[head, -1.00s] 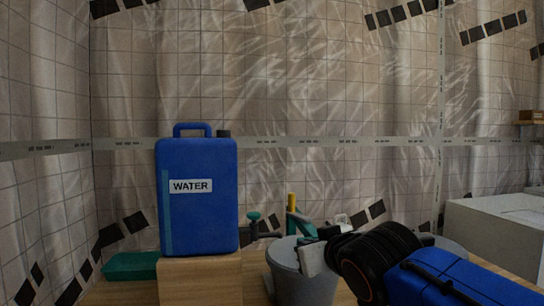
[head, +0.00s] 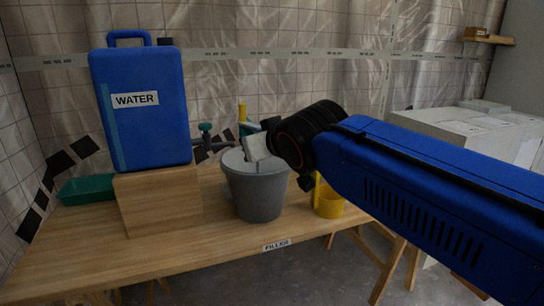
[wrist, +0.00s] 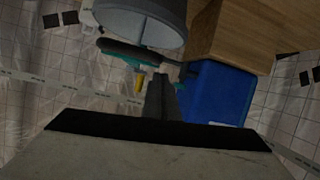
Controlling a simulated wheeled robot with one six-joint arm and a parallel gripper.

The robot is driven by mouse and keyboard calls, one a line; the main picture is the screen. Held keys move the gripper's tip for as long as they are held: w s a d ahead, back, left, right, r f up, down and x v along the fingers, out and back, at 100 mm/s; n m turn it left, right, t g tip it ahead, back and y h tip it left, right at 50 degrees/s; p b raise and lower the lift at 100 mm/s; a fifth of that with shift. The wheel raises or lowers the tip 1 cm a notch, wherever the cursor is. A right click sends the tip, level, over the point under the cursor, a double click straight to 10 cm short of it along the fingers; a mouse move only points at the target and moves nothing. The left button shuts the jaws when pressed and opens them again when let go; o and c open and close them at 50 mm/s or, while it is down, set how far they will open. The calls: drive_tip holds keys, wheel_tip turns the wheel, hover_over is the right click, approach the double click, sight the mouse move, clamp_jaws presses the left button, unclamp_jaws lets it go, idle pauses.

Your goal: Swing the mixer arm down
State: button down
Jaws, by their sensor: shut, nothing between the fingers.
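A grey bucket (head: 255,190) stands on the wooden table, right of the wooden block. Behind it is a teal stand with a yellow upright (head: 242,112), mostly hidden by the bucket and my arm. In the wrist view a dark, long bar with a teal edge (wrist: 135,52), perhaps the mixer arm, lies near the bucket (wrist: 145,22), with a yellow piece (wrist: 138,82) beside it. I cannot tell the arm's tilt for sure. My gripper (wrist: 160,78) is shut and empty, its tips near that bar; contact is unclear.
A blue WATER can (head: 140,110) stands on a wooden block (head: 158,200) at the left. A yellow container (head: 329,200) is right of the bucket. White boxes (head: 450,130) stand far right.

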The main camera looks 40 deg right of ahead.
drive_tip(key=s+a, duration=0.2)
drive_tip(key=s, duration=0.6)
drive_tip(key=shift+s+a+r, duration=0.15)
drive_tip(key=shift+s+a, duration=0.15)
drive_tip(key=shift+s, duration=0.05)
drive_tip(key=shift+s, duration=0.4)
idle(0.4)
drive_tip(key=shift+d, duration=0.1)
idle(0.4)
drive_tip(key=s+a+f+g+y, duration=0.1)
drive_tip(key=f+g, duration=0.2)
drive_tip(key=f, duration=0.5)
drive_tip(key=s+a+f+g+y, duration=0.1)
drive_tip(key=f+g, duration=0.1)
drive_tip(key=f, duration=0.7)
drive_tip(key=s+a+f+n+g, duration=0.1)
drive_tip(key=a+f+g, duration=0.1)
drive_tip(key=f, duration=0.6)
drive_tip(key=shift+s+f+g+y, duration=0.15)
drive_tip(key=shift+s+g+y, duration=0.25)
drive_tip(key=shift+g, duration=0.4)
